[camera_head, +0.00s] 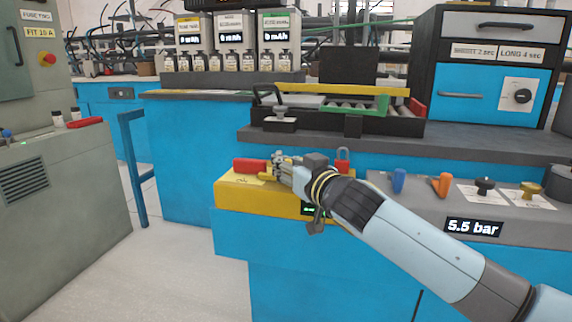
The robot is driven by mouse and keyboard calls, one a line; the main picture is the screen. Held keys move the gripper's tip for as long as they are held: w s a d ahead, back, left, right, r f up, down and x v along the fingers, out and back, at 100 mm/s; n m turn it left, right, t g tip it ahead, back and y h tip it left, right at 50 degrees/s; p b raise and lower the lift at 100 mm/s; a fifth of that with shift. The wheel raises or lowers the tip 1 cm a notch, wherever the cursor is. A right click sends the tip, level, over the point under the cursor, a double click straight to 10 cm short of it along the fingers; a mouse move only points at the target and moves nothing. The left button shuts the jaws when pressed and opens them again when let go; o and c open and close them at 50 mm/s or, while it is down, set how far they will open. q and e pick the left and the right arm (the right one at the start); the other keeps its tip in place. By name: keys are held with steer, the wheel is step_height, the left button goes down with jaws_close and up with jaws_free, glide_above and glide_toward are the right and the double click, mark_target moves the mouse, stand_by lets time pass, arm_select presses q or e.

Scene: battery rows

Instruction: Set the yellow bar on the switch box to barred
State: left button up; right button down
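A yellow box (232,197) stands on the front edge of the blue bench, with a red block (249,165) on its top at the left and a small pale label (240,180). I take it for the switch box. A small green-lit display shows on its front, partly covered by my arm. My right gripper (277,168) is over the box top, just right of the red block. A short yellow piece at its fingertips may be the bar, but its position is hidden. Whether the fingers are open or shut is too small to tell. My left gripper is out of view.
A red padlock (343,160) stands behind my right wrist. Blue (398,180), orange (442,185), black and brass knobs line the grey panel to the right, above a "5.5 bar" display (473,228). A fixture with a long yellow strip (345,89) stands behind. Floor is clear at left.

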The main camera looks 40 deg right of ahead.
steer(key=shift+s+d+f, duration=0.1)
steer(key=shift+s+f, duration=0.15)
steer(key=shift+s, duration=0.1)
steer(key=c, duration=2)
jaws_free()
steer(key=shift+s+d, duration=0.1)
steer(key=o, duration=0.3)
steer(key=shift+a+r, duration=0.1)
steer(key=shift+a, duration=0.1)
steer(key=shift+o, duration=1)
steer(key=shift+a, duration=0.15)
steer(key=shift+o, duration=1.2)
steer(key=shift+r, duration=0.1)
steer(key=shift+o, duration=0.5)
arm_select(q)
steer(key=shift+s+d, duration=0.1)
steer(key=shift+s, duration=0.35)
arm_select(e)
steer(key=s, duration=1.1)
steer(key=shift+s+a, duration=0.4)
